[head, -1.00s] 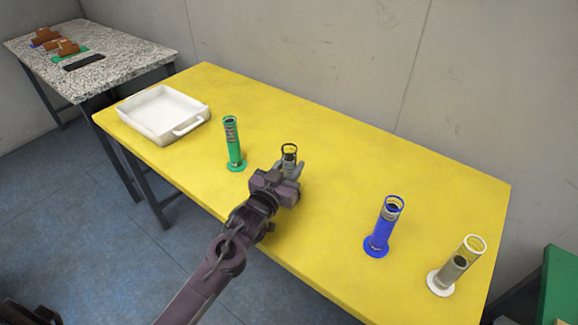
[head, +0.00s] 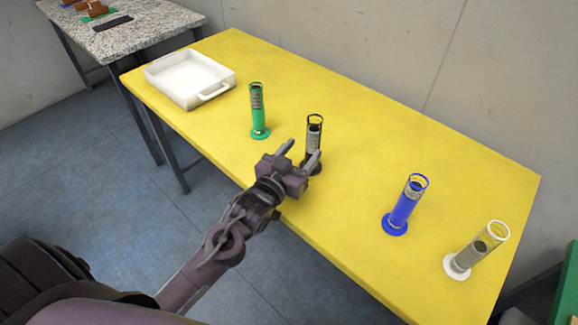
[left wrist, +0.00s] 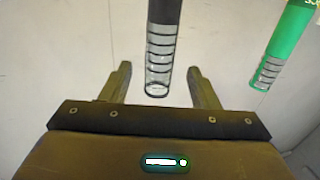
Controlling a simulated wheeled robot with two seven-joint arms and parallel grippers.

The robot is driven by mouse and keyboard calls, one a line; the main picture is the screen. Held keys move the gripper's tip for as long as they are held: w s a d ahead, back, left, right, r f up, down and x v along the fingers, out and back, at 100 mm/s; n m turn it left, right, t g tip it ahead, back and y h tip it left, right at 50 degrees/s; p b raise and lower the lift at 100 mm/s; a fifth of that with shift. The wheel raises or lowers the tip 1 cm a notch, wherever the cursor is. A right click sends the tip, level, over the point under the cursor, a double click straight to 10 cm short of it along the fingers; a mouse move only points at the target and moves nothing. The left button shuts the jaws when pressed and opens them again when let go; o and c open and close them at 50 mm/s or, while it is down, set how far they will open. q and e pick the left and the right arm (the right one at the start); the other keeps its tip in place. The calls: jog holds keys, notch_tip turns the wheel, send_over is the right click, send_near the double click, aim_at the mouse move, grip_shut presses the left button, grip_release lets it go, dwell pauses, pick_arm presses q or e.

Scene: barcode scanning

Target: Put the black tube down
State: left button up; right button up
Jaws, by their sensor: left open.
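The black tube (head: 313,137) stands upright on the yellow table (head: 380,150), right of the green tube (head: 258,112). My left gripper (head: 301,152) is open just in front of the black tube, with its fingers pointing at it. In the left wrist view the black tube (left wrist: 161,50) shows between and beyond the two spread fingers (left wrist: 160,85), with a gap on each side. The green tube (left wrist: 285,45) also shows there at the right. The black tube's base is partly hidden by a finger in the head view. My right gripper is not in view.
A blue tube (head: 405,207) and a white tube (head: 475,250) stand on the right part of the table. A white tray (head: 188,95) lies at the far left. A grey speckled table (head: 140,40) stands beyond it. The table between the black and blue tubes is clear.

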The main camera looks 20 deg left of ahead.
pick_arm(q)
jog(key=s, duration=0.3)
jog(key=s+a, duration=0.1)
jog(key=s, duration=0.1)
jog(key=shift+s, duration=0.35)
jog(key=shift+d, duration=0.1)
jog(key=s+f+g+y, duration=0.1)
jog(key=s+f+g, duration=0.3)
jog(key=s+g, duration=0.35)
jog(key=s+f+g+y, duration=0.2)
jog(key=s+f+g, duration=0.3)
jog(key=s+g, duration=0.3)
notch_tip(320, 180, down, 28)
jog(key=s+r, duration=0.1)
jog(key=s, duration=0.1)
jog(key=s+a+f, duration=0.2)
jog(key=s+f, duration=0.8)
jog(key=s+a+f+g, duration=0.1)
jog(key=s+f, duration=0.9)
jog(key=shift+s+a+f+m, duration=0.15)
jog(key=shift+s+a+m, duration=0.05)
jog(key=shift+a+m, duration=0.2)
